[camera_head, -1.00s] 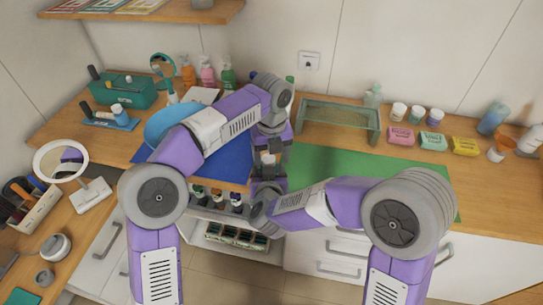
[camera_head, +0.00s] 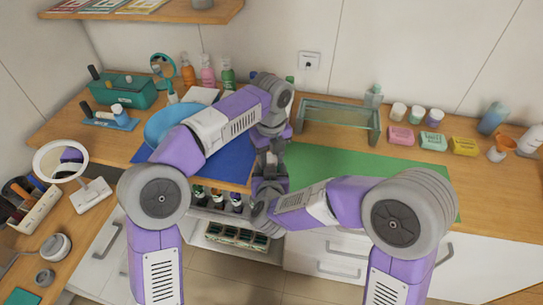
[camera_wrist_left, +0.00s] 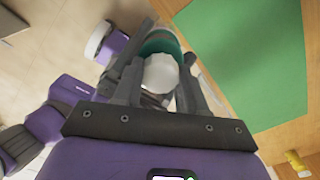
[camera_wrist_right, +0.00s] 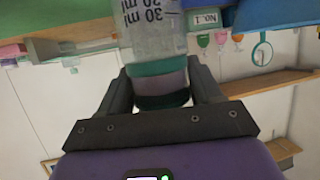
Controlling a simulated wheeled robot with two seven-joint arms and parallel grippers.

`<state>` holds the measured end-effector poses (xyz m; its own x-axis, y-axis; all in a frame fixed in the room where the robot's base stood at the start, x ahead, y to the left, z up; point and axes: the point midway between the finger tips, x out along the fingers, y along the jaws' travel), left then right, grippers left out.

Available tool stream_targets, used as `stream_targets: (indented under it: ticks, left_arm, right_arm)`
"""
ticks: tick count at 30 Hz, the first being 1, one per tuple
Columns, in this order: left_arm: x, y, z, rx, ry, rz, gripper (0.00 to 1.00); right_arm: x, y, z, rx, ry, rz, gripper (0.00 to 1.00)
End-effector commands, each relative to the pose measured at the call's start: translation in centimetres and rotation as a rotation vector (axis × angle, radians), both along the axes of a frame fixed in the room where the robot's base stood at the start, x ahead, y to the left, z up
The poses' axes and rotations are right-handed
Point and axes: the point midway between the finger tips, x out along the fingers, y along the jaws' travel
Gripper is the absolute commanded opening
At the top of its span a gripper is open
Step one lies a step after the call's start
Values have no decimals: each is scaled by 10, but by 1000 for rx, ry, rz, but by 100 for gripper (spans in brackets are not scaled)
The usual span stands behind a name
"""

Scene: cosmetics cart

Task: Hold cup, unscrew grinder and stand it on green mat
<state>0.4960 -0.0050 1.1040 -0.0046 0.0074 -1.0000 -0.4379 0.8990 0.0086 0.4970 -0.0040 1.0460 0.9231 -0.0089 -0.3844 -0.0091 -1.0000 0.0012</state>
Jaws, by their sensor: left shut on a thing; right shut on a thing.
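My left gripper (camera_wrist_left: 160,88) is shut on the cup, whose pale round end (camera_wrist_left: 161,73) shows between its fingers. In the right wrist view the cup (camera_wrist_right: 152,28) is clear with ml marks. My right gripper (camera_wrist_right: 163,84) is shut on the grinder (camera_wrist_right: 156,68), a part with green and greyish bands. The cup and grinder are in line and touching; whether the thread is engaged I cannot tell. In the head view the two grippers meet in front of the counter and largely hide both parts. The green mat (camera_head: 375,180) lies to the right, its visible area bare.
A glass stand (camera_head: 340,115) is behind the mat. Several small jars and coloured boxes, including a yellow box (camera_head: 464,146), line the back right. A blue mat (camera_head: 222,168) and a blue bowl (camera_head: 165,120) are at left. A round mirror (camera_head: 60,160) stands further left.

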Motion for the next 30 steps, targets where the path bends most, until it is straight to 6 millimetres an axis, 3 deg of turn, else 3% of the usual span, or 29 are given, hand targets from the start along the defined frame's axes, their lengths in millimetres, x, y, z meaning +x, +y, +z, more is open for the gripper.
stream_targets:
  ticks: [2, 30]
  left_arm:
    - [0, -8, 2, -17, -9, 124, 5]
    - [-1, -10, 3, -22, -8, 104, 5]
  right_arm:
    - [-4, 11, 2, -2, -1, 33, 0]
    - [-5, 12, -1, -6, 4, 37, 0]
